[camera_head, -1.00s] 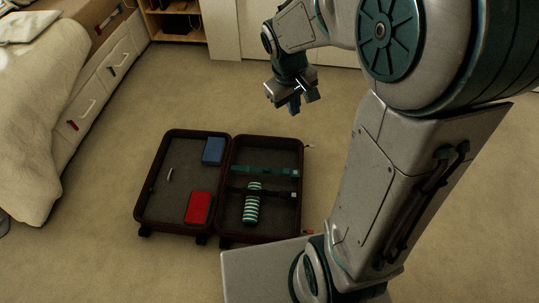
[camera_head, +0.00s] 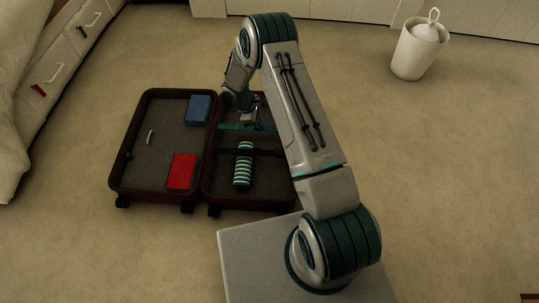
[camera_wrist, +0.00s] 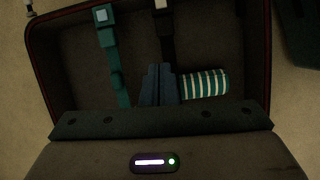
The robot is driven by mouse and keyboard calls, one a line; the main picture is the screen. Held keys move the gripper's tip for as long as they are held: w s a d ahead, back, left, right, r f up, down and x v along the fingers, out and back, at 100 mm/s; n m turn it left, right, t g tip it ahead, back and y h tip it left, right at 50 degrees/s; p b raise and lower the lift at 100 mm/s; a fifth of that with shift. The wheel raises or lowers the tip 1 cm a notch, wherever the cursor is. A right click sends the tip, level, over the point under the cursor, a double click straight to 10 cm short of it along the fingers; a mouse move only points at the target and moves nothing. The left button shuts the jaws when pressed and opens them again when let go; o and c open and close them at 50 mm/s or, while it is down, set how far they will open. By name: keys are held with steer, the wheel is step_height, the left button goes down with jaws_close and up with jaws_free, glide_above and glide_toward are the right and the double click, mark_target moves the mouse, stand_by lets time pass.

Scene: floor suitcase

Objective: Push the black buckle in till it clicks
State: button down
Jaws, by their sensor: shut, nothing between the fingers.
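The open suitcase (camera_head: 113,170) lies on the floor. A black strap (camera_head: 252,151) crosses its right half; in the wrist view its dark buckle part (camera_wrist: 166,42) shows near the top, with a pale piece (camera_wrist: 160,5) above it. I cannot tell whether the buckle is latched. A teal strap (camera_head: 230,127) runs beside it, with a light blue buckle piece in the wrist view (camera_wrist: 102,15). My gripper (camera_head: 251,117) is over the right half near the teal strap. In the wrist view its blue fingers (camera_wrist: 158,71) are together and empty, overlapping the lower black strap; contact is unclear.
A striped roll (camera_head: 243,165) lies in the right half, close to my fingers in the wrist view. A blue box (camera_head: 198,109) and a red box (camera_head: 181,171) lie in the left half. A white bin (camera_head: 409,57) stands far right. Carpet around is clear.

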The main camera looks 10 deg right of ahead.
steer(key=n+b, duration=0.1)
steer(key=b, duration=0.1)
glide_toward(272, 153)
steer(key=b+x, duration=0.2)
steer(key=x, duration=0.4)
steer(key=shift+d+f+b, duration=0.1)
steer(key=shift+f+b, duration=0.15)
steer(key=shift+b, duration=0.1)
